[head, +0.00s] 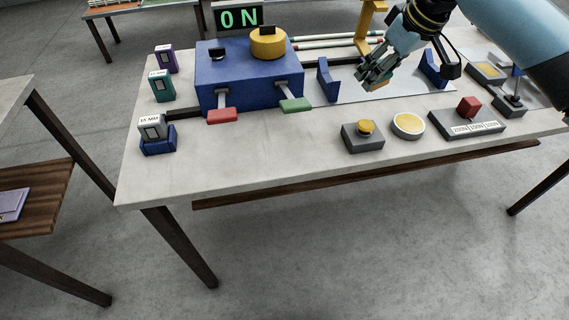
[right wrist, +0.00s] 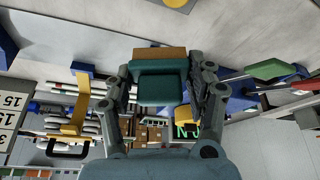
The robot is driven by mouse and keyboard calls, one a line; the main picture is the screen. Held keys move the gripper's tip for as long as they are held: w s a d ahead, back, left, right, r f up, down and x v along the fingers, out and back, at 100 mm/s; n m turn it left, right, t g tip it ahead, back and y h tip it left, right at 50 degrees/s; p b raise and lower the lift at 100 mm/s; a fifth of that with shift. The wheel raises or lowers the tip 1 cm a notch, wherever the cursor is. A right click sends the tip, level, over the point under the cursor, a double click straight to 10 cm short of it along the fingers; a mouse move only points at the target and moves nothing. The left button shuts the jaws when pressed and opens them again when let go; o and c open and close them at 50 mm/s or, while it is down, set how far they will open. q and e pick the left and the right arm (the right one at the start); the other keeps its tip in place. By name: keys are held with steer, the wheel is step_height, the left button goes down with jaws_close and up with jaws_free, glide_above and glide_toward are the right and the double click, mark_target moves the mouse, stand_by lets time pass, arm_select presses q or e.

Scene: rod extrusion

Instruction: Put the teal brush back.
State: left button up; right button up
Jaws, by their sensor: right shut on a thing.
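The teal brush (right wrist: 162,88) is between the fingers of my right gripper (right wrist: 162,92), with its brown-orange end (right wrist: 160,53) pointing away from the palm in the right wrist view. In the head view my right gripper (head: 372,80) is shut on the brush (head: 382,83), above the pale plate behind the front row of table items. The fingers cover most of the brush there. It seems held clear of the table. My left gripper is not in view, and I cannot make out a particular resting place for the brush.
The blue machine (head: 240,80) stands to the left, with red (head: 222,116) and green (head: 295,105) handles. Blue uprights (head: 327,80) and a yellow bracket (head: 370,22) stand near the gripper. A yellow button box (head: 362,138) and round dish (head: 408,125) are in front.

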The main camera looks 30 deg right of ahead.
mark_target(382, 82)
steer(key=shift+s+d+f+b, duration=0.15)
steer(key=shift+s+d+f, duration=0.2)
steer(key=shift+f, duration=0.1)
steer(key=shift+s+d+f+b, duration=0.2)
steer(key=shift+s+f, duration=0.1)
steer(key=shift+f, duration=0.15)
steer(key=shift+w+a+f, duration=0.25)
steer(key=shift+a+f, duration=0.35)
steer(key=shift+f, duration=0.35)
steer(key=w+a+f, duration=0.1)
steer(key=a, duration=0.2)
steer(key=w+a+f, duration=0.1)
steer(key=a+f, duration=0.1)
steer(key=a, duration=0.1)
steer(key=a+f, duration=0.2)
steer(key=a, duration=0.1)
steer(key=shift+w+a+f, duration=0.15)
steer(key=shift+w+f, duration=0.1)
steer(key=shift+w, duration=0.15)
steer(key=shift+a+f, duration=0.15)
steer(key=shift+f, duration=0.1)
step_height(382, 82, down, 4)
steer(key=shift+r, duration=0.25)
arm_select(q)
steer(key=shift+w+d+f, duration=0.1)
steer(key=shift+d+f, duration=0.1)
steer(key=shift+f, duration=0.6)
arm_select(e)
steer(key=shift+f, duration=0.1)
